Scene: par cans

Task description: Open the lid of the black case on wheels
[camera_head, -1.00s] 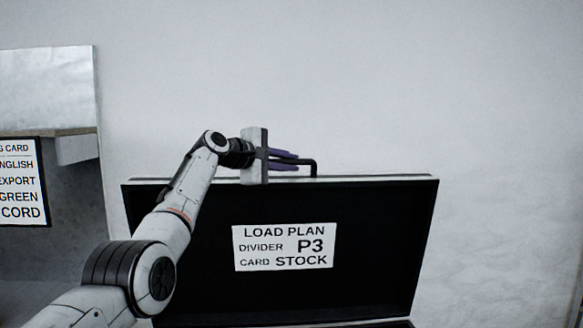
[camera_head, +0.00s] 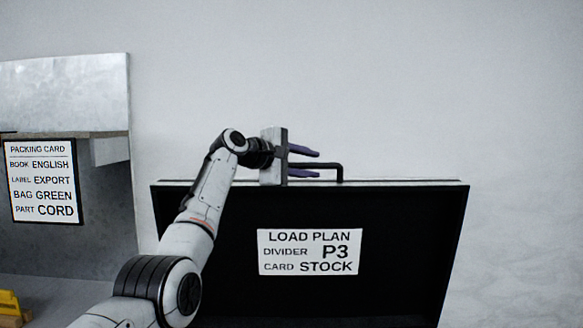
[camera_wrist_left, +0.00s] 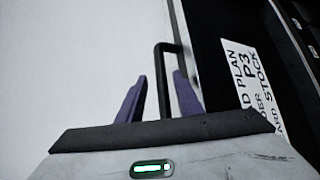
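The black case's lid (camera_head: 400,215) stands raised and upright in the head view, its dark inner side with a white load plan card (camera_head: 310,252) facing me. A black bar handle (camera_head: 342,170) shows at the lid's top edge. My left gripper (camera_head: 312,162) is at that edge, its purple fingers spread apart. In the left wrist view, the handle (camera_wrist_left: 161,85) shows between the fingers of the left gripper (camera_wrist_left: 160,95), with gaps visible beside it. The case's lower body is mostly out of view. My right gripper is not in view.
A grey shelf unit (camera_head: 105,215) with a packing card (camera_head: 42,180) stands at the left. A yellow item (camera_head: 9,303) lies at the lower left. A plain pale wall is behind the lid, and the space above it is clear.

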